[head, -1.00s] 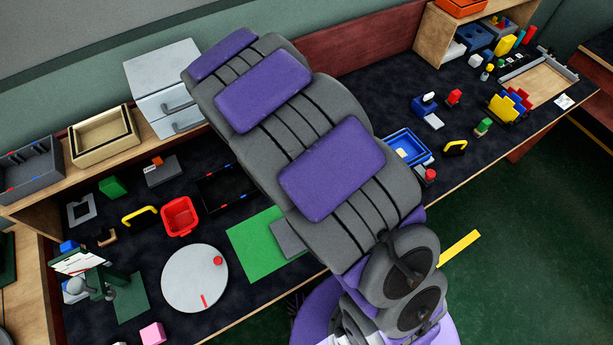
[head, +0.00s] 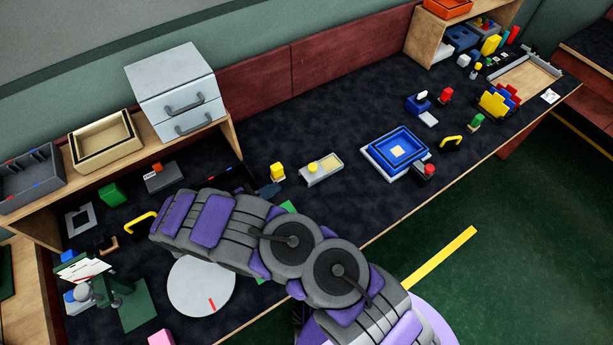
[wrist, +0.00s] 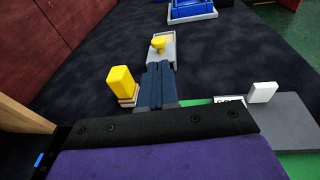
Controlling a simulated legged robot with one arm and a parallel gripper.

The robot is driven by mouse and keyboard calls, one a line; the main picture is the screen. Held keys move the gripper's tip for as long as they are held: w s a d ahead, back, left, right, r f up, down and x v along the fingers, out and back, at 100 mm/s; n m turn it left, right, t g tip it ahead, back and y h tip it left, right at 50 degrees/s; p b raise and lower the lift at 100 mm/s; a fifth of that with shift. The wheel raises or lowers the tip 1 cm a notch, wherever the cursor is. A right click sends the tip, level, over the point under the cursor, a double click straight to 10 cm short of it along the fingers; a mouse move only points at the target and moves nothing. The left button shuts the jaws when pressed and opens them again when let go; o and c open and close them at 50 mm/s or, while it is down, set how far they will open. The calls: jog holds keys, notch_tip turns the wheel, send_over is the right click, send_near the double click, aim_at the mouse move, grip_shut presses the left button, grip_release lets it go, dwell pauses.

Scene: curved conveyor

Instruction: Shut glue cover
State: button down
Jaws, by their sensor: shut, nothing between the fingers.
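A small grey tray (head: 322,170) lies on the dark table, with a yellow knob (head: 312,167) at its left end and a pale yellow area (head: 331,162) at its right. The knob seems to belong to the glue cover, but I cannot make out the cover's edges. In the wrist view the tray (wrist: 152,50) and its knob (wrist: 158,43) stand straight beyond my gripper (wrist: 160,66). My gripper is shut and empty, its fingertips pointing at the tray's near end. I cannot tell whether they touch it. In the head view my arm mostly hides the gripper.
A yellow block (wrist: 120,80) on a small base stands just left of my fingers. A white block (wrist: 263,91) and a grey plate (wrist: 285,120) lie to the right. A blue tray (head: 398,150) stands beyond the glue tray. The table between these and the back wall is clear.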

aim_at(309, 170)
jog(key=shift+s+a+f+n, duration=0.2)
jog(key=shift+a+f, duration=0.1)
jog(key=shift+f, duration=0.2)
jog(key=shift+s+a+f+n, duration=0.2)
jog(key=shift+a+f, duration=0.05)
jog(key=shift+f, duration=0.2)
jog(key=b+x, duration=0.3)
jog(key=x, duration=0.9)
jog(key=shift+w+d+f, duration=0.15)
jog(key=shift+w+f, duration=0.1)
jog(key=shift+w, duration=0.1)
jog(key=shift+w+d, duration=0.45)
jog(key=shift+d, duration=0.05)
